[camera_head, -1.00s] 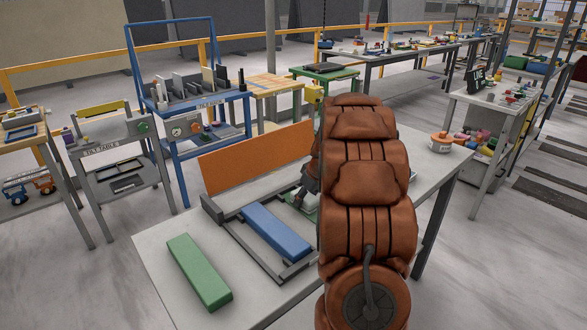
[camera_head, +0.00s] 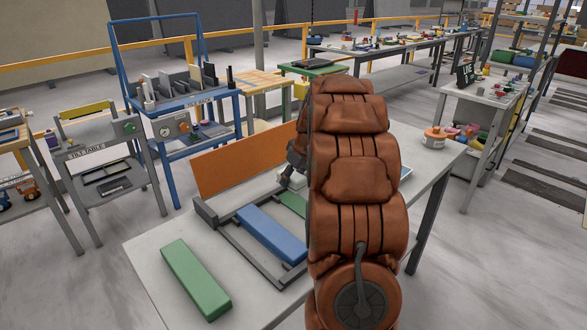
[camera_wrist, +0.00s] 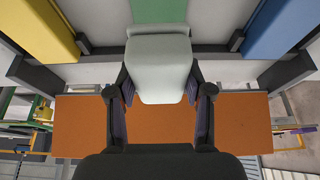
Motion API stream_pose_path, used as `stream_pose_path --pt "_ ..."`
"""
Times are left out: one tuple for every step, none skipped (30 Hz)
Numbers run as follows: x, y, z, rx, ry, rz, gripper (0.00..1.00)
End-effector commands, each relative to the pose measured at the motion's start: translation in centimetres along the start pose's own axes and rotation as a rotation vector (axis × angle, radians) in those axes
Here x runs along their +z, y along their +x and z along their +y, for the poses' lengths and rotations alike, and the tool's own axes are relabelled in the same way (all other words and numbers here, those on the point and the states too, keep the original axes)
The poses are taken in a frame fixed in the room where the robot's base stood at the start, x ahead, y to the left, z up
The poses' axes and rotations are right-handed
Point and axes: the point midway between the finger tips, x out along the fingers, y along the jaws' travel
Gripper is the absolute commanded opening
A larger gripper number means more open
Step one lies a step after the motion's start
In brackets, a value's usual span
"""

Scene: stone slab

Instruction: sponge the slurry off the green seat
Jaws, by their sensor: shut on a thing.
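My gripper (camera_wrist: 160,103) is shut on a pale grey-white block, seemingly the sponge (camera_wrist: 160,70), with a finger on each side. The green strip, seemingly the green seat (camera_wrist: 158,10), shows just beyond the block in the wrist view; the block hides part of it. In the head view a piece of the green seat (camera_head: 293,204) shows beside the blue block (camera_head: 271,234), partly hidden by my arm. The pale sponge (camera_head: 292,179) shows there at the seat's far end, near the orange board. I cannot tell whether it touches the seat, or see any slurry.
A dark grey frame (camera_head: 232,239) holds the blue block. An orange board (camera_head: 247,160) stands behind it. A loose green block (camera_head: 196,279) lies at the table's front left. A yellow block (camera_wrist: 37,25) shows in the wrist view.

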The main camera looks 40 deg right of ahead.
Motion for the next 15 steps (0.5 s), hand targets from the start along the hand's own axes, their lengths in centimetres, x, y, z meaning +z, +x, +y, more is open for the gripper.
stream_pose_path --pt "-0.3 -0.5 -0.1 0.0 -0.002 0.001 0.18" --pt "-0.4 -0.8 -0.1 0.0 -0.003 0.0 0.18" --pt "-0.6 -1.1 -0.1 -0.001 -0.003 0.0 0.18" --pt "-0.7 -1.3 -0.1 -0.001 -0.004 0.0 0.18" --pt "-0.8 -1.6 -0.2 -0.001 -0.005 0.001 0.18" --pt "-1.0 -1.8 -0.2 -0.001 -0.005 0.001 0.18" --pt "-1.1 -2.0 -0.2 0.0 -0.006 0.001 0.18" --pt "-1.2 -2.1 -0.2 0.0 -0.006 0.001 0.18" --pt "-1.2 -2.3 -0.2 -0.001 -0.007 0.001 0.18" --pt "-1.3 -2.3 -0.3 -0.001 -0.006 0.001 0.18" --pt "-1.3 -2.4 -0.3 -0.001 -0.006 0.001 0.18" --pt "-1.3 -2.4 -0.3 -0.001 -0.006 0.001 0.18" --pt "-1.2 -2.4 -0.3 -0.001 -0.006 0.0 0.18" --pt "-1.2 -2.4 -0.3 -0.001 -0.006 0.0 0.18" --pt "-1.2 -2.4 -0.3 -0.002 -0.006 0.0 0.18"
